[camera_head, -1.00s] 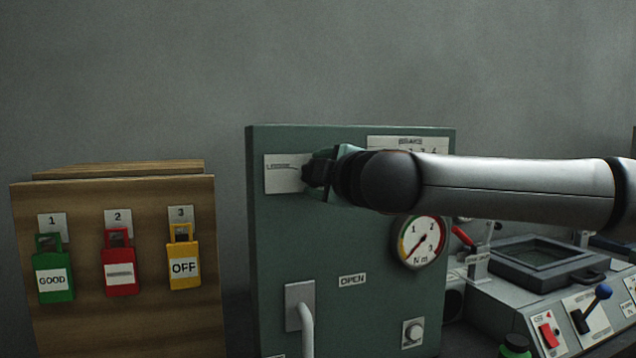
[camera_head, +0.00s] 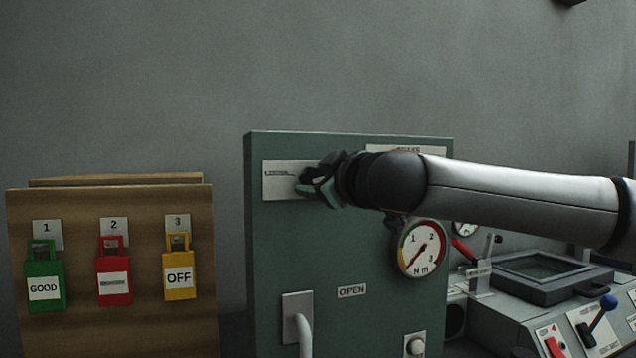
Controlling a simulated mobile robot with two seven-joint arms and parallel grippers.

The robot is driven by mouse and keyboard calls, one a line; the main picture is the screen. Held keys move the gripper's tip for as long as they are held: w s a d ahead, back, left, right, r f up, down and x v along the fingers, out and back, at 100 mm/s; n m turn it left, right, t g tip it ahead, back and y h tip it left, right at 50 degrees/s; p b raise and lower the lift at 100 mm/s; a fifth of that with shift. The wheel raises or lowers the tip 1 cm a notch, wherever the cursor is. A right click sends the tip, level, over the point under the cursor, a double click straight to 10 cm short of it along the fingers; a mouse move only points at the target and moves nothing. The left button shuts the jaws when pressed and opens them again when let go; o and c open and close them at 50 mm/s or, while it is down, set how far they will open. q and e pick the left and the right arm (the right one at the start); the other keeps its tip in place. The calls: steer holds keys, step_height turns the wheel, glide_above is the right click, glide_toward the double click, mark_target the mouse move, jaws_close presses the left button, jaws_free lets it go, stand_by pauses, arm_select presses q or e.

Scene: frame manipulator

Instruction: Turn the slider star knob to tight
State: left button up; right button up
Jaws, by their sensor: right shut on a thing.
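My right gripper (camera_head: 318,187) is at the upper left of the green panel (camera_head: 320,250), in front of a white label plate (camera_head: 282,181). It is shut on a small dark thing at that plate, which I take to be the star knob; my fingers and wrist hide most of it. The plate's lettering is too small to read. My right arm reaches in from the right and covers part of the panel's upper right label. My left gripper is not in view.
A gauge (camera_head: 422,248) marked N m, an OPEN label (camera_head: 351,291), a grey handle (camera_head: 299,318) and a round button (camera_head: 415,344) are on the panel. A wooden board (camera_head: 120,330) with green, red and yellow tags stands left. A grey machine (camera_head: 520,310) with levers stands right.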

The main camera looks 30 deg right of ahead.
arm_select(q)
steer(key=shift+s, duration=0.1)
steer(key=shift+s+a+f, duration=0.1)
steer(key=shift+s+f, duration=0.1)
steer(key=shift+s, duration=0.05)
arm_select(e)
steer(key=o, duration=1.4)
steer(key=shift+c, duration=0.2)
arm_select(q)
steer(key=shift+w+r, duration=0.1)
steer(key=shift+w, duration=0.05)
arm_select(e)
steer(key=shift+s, duration=0.1)
steer(key=shift+s, duration=0.2)
arm_select(q)
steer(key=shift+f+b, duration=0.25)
steer(key=shift+b, duration=0.05)
arm_select(e)
steer(key=s+a, duration=0.2)
steer(key=s, duration=0.9)
steer(key=shift+s+r, duration=0.2)
steer(key=shift+s, duration=0.2)
